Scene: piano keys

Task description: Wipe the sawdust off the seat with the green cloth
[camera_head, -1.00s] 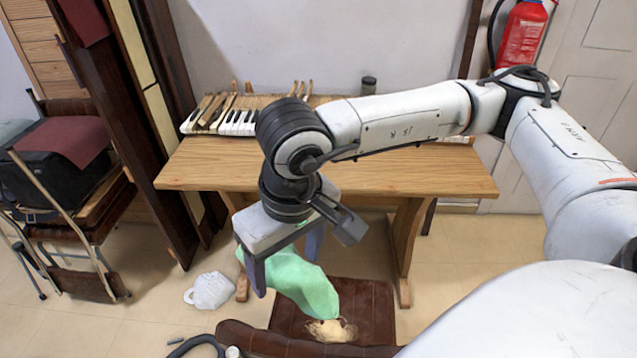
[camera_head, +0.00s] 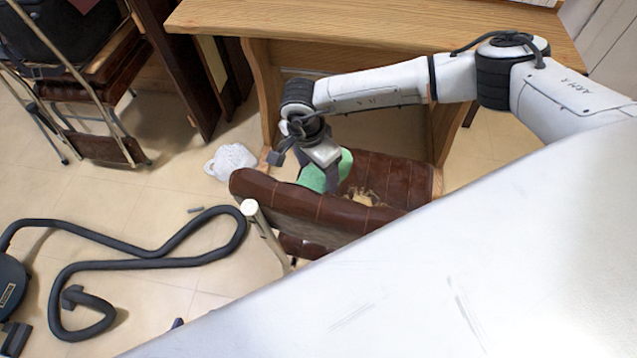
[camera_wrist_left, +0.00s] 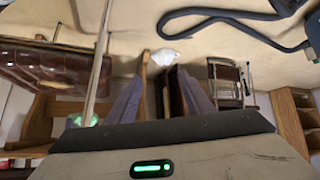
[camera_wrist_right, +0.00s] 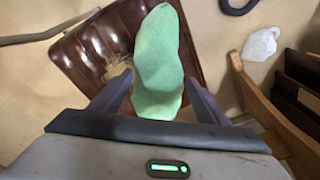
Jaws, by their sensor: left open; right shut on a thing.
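The chair's brown leather seat (camera_head: 395,172) shows behind its backrest in the head view. A pale patch of sawdust (camera_head: 368,197) lies on it and also shows in the right wrist view (camera_wrist_right: 118,66). My right gripper (camera_head: 325,182) is shut on the green cloth (camera_wrist_right: 157,62), which hangs over the seat's left part in the head view, beside the sawdust. The backrest hides the cloth's lower end there, so I cannot tell whether it touches the seat. My left gripper (camera_wrist_left: 160,100) is open and empty; it shows only in its own wrist view.
The wooden table (camera_head: 370,27) stands behind the chair. A white bag-like object (camera_head: 230,161) lies on the floor left of the seat. A black vacuum hose (camera_head: 150,255) winds over the floor at left. A folding chair (camera_head: 95,80) stands at upper left.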

